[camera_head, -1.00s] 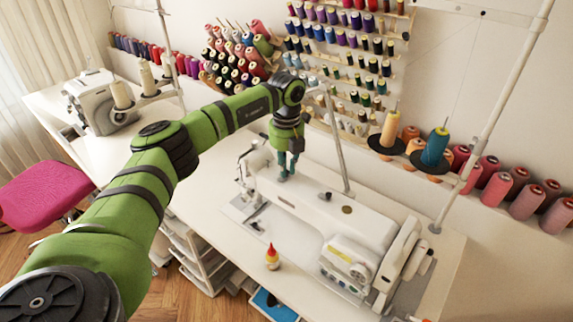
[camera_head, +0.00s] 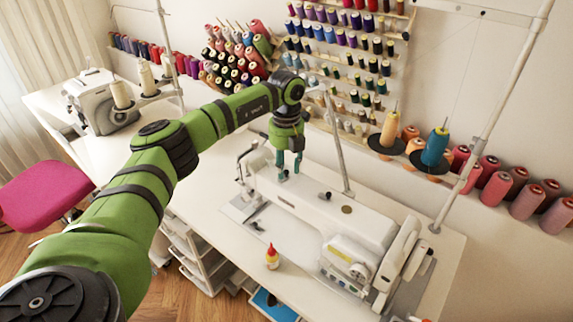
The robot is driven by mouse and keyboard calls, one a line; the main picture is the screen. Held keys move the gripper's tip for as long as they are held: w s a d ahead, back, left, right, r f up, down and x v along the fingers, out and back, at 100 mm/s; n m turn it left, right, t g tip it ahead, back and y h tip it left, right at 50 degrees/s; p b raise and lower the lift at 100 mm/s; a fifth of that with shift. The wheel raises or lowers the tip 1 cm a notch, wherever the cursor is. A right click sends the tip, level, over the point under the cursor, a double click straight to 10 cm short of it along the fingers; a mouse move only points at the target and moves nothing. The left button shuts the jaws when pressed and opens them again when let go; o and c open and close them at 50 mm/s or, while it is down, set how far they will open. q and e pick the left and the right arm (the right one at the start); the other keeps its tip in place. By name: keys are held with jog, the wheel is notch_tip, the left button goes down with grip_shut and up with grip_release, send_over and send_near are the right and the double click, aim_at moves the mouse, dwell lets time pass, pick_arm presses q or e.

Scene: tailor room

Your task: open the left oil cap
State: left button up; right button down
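The white sewing machine (camera_head: 335,221) stands on the table with its long arm running from upper left to lower right. My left gripper (camera_head: 289,170) points down at the left end of the machine's top. I cannot tell whether the fingertips touch the machine. A left oil cap cannot be made out there; the fingers may cover it. A small dark knob (camera_head: 327,196) and a round brownish cap (camera_head: 347,209) sit farther right on the machine's top. My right gripper is not in view.
A small bottle with a red tip (camera_head: 272,257) stands on the white table (camera_head: 205,215) in front of the machine. Thread cones (camera_head: 435,147) and spool racks stand behind. A pink chair (camera_head: 42,195) is at the left.

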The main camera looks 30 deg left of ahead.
aim_at(286, 171)
pick_arm(q)
notch_tip(286, 171, up, 12)
dwell(0.4)
jog(key=shift+f, duration=0.1)
dwell(0.3)
